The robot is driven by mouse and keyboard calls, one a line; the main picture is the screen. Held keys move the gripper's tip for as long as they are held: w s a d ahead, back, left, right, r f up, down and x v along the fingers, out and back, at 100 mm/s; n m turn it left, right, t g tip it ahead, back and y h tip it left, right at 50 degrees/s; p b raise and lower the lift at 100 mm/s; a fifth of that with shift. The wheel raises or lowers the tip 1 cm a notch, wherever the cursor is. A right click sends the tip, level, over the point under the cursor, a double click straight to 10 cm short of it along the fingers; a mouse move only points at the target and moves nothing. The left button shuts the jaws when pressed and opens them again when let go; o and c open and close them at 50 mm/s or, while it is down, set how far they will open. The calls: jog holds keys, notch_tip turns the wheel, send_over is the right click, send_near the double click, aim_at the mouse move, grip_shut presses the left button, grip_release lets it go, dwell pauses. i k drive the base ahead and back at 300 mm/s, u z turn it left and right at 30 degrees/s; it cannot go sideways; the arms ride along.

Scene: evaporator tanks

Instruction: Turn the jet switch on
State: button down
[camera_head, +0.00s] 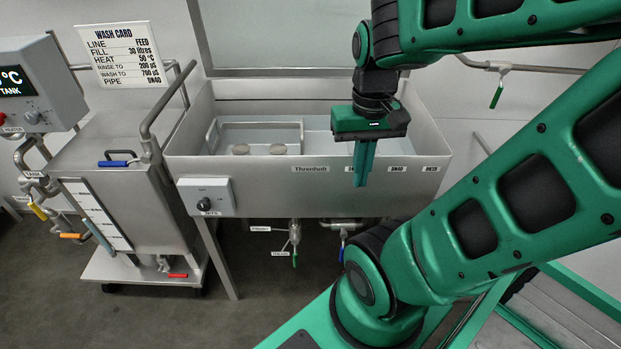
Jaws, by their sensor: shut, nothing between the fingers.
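The jet switch is a dark round knob (204,204) on a small light grey box (222,190) at the left end of the steel sink's front face. A label under the knob seems to read JETS. The knob's exact setting is too small to tell. My gripper (361,184) points down in front of the right half of the sink's front face, well to the right of the switch box. Its green fingers are together and hold nothing. They cover part of a label on the sink front.
The steel sink (260,176) has more labels along its front and valves (295,235) below. A tank cart (105,170) stands left of it, with a heater box (35,85) further left. A wash card (123,55) stands above the cart. Space before the switch box looks clear.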

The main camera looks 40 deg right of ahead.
aim_at(204, 206)
jog(key=z, duration=1.8)
jog(key=k, duration=1.05)
jog(key=u, duration=0.85)
jog(key=i, duration=1.1)
